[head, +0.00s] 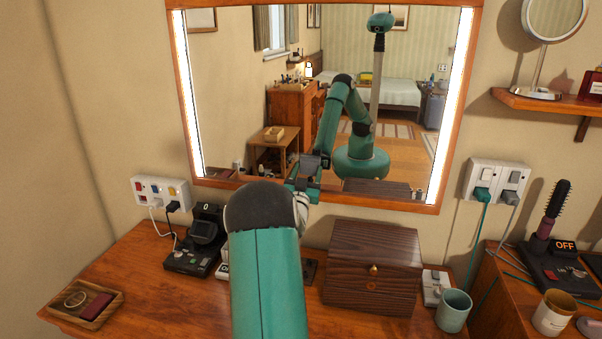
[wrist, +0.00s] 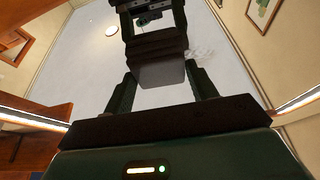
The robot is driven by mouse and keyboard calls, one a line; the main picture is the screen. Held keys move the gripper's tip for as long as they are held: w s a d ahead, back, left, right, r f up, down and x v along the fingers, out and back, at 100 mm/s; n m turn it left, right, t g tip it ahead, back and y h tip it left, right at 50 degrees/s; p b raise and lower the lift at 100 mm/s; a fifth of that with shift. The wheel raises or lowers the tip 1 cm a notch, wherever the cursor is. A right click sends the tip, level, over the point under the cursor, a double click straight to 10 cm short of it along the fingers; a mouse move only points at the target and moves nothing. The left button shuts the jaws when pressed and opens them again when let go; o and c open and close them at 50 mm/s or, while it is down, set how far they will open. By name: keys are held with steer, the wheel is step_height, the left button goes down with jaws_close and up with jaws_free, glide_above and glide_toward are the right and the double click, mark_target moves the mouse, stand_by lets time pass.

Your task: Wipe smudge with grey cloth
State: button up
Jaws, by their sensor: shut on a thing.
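A wall mirror (head: 250,60) in a wooden frame fills the upper middle of the head view. In the wrist view, faint grey marks like a smudge (wrist: 200,52) show on the pale glass, right of my gripper (wrist: 161,84). My gripper is shut on the grey cloth (wrist: 160,74), which looks like a folded block between the two dark fingers. Just beyond it is a dark shape that looks like the gripper's reflection. In the head view my own arm largely hides the gripper near the mirror's lower edge. Whether the cloth touches the glass I cannot tell.
Below the mirror, a dark wooden box (head: 372,268) stands on the wooden counter (head: 150,285). A black device (head: 197,243) and a small tray (head: 85,302) are to the left. A green cup (head: 453,311) stands to the right. A shelf (head: 560,107) juts out at upper right.

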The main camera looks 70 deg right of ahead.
steer(key=shift+w+a, duration=0.25)
steer(key=shift+w, duration=1)
steer(key=shift+w+a, duration=0.2)
steer(key=shift+w, duration=1.1)
steer(key=shift+w+a, duration=0.25)
steer(key=shift+w, duration=1)
steer(key=shift+d+r, duration=0.1)
steer(key=shift+r, duration=0.2)
steer(key=shift+s+d, duration=0.2)
steer(key=shift+s, duration=1.1)
steer(key=shift+s+d, duration=0.2)
steer(key=shift+s, duration=1.05)
steer(key=shift+s+d, duration=0.2)
steer(key=shift+s, duration=1.1)
steer(key=shift+w, duration=0.55)
steer(key=shift+w+a, duration=0.2)
steer(key=shift+w, duration=0.95)
steer(key=shift+w+a, duration=0.15)
steer(key=shift+w, duration=0.95)
steer(key=shift+w+a, duration=0.2)
steer(key=shift+w, duration=0.95)
steer(key=shift+s, duration=0.1)
